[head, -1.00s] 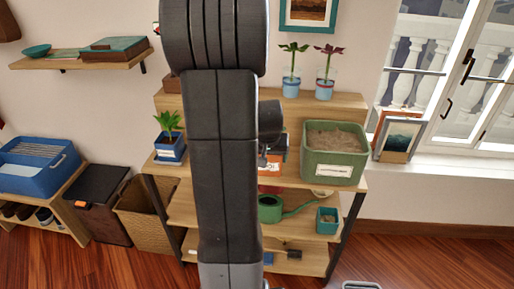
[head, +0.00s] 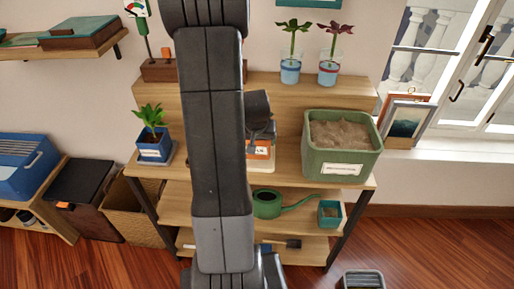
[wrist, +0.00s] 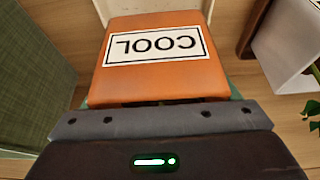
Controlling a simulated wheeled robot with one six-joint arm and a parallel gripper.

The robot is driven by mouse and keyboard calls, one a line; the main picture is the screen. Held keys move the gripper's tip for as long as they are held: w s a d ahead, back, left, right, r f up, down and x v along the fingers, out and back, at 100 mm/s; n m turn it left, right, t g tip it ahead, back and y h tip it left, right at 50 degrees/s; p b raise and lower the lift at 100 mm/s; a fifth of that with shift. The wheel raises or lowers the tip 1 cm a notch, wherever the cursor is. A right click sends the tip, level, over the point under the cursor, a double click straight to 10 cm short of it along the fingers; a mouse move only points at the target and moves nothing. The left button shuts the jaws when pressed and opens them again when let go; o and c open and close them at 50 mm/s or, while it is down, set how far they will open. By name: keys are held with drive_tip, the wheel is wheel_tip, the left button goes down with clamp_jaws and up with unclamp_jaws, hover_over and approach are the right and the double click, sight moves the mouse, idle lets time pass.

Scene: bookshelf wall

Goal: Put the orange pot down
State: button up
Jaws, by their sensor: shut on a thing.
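The orange pot (head: 261,150) is on the right side of my arm in the head view, at the level of the wooden shelf unit's upper board (head: 290,186). My arm hides its left part. In the wrist view its orange face (wrist: 155,77) fills the middle, with a white label reading "COOL" upside down. My gripper (head: 260,128) is shut on the pot; its dark body also spans the bottom of the wrist view. I cannot tell whether the pot's base touches the board.
A green planter of soil (head: 343,146) stands close on the right. A blue pot with a plant (head: 155,150) stands on the left. Two glass vases (head: 290,72) stand on the raised back ledge. A green watering can (head: 268,204) is on the board below.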

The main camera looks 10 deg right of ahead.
drive_tip(key=shift+f, duration=1.75)
drive_tip(key=shift+b, duration=0.3)
drive_tip(key=shift+f, duration=0.2)
drive_tip(key=o, duration=1.3)
drive_tip(key=shift+c, duration=0.2)
drive_tip(key=shift+r, duration=0.1)
drive_tip(key=shift+r, duration=0.1)
drive_tip(key=shift+s+r, duration=0.1)
drive_tip(key=shift+r, duration=0.1)
drive_tip(key=v, duration=1.1)
drive_tip(key=shift+r+p, duration=0.3)
drive_tip(key=shift+p, duration=0.15)
drive_tip(key=shift+s+a, duration=0.1)
